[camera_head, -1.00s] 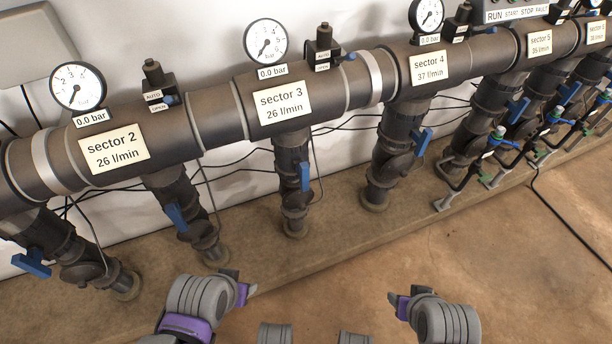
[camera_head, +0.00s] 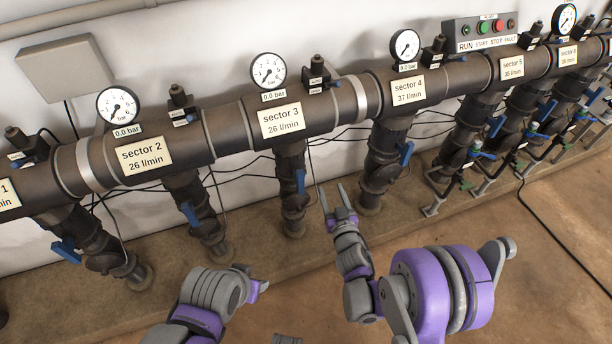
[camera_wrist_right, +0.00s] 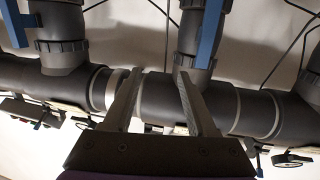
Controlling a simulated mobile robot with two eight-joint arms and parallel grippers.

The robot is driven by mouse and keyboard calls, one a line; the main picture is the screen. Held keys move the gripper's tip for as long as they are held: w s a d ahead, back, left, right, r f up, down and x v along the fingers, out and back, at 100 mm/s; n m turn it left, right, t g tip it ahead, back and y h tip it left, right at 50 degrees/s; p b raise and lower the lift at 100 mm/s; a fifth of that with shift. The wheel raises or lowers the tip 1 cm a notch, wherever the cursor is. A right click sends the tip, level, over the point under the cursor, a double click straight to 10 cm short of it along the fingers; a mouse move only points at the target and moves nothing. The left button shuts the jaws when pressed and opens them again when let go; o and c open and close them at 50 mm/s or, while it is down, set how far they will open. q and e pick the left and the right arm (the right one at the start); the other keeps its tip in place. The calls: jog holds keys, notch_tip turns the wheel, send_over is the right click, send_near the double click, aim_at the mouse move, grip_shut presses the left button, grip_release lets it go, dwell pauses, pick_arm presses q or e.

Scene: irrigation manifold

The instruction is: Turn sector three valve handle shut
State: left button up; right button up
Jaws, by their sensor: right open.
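The sector three valve handle (camera_head: 300,182) is a blue lever on the grey drop pipe below the "sector 3" label (camera_head: 281,120). It points roughly along the pipe. In the right wrist view, which looks inverted, the handle (camera_wrist_right: 209,35) hangs right of the fingers. My right gripper (camera_head: 333,188) is open and empty, just right of and slightly below the handle in the head view, apart from it. Its fingers also show in the wrist view (camera_wrist_right: 158,78). My left gripper (camera_head: 260,287) is low in the head view, away from the pipes; its jaws are not clear.
The thick manifold pipe (camera_head: 233,131) runs across the wall. The sector 4 drop pipe (camera_head: 383,170) with its blue handle (camera_head: 406,153) stands right of my right gripper. The sector 2 handle (camera_head: 189,213) is to the left. Thin black cables run behind. The floor in front is clear.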

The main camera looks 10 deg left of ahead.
aim_at(302, 179)
jog(key=s+a+f+n+y+p, duration=0.1)
jog(key=s+a+f+n+y, duration=0.15)
jog(key=a, duration=0.25)
pick_arm(q)
jog(key=r, duration=0.2)
jog(key=r+p, duration=0.1)
jog(key=shift+s+d, duration=0.3)
jog(key=shift+d, duration=0.1)
pick_arm(e)
jog(key=shift+m+y, duration=0.25)
jog(key=shift+y, duration=0.1)
jog(key=x, duration=1)
jog(key=shift+s+a, duration=0.1)
jog(key=shift+a, duration=0.1)
jog(key=shift+c, duration=0.3)
grip_shut()
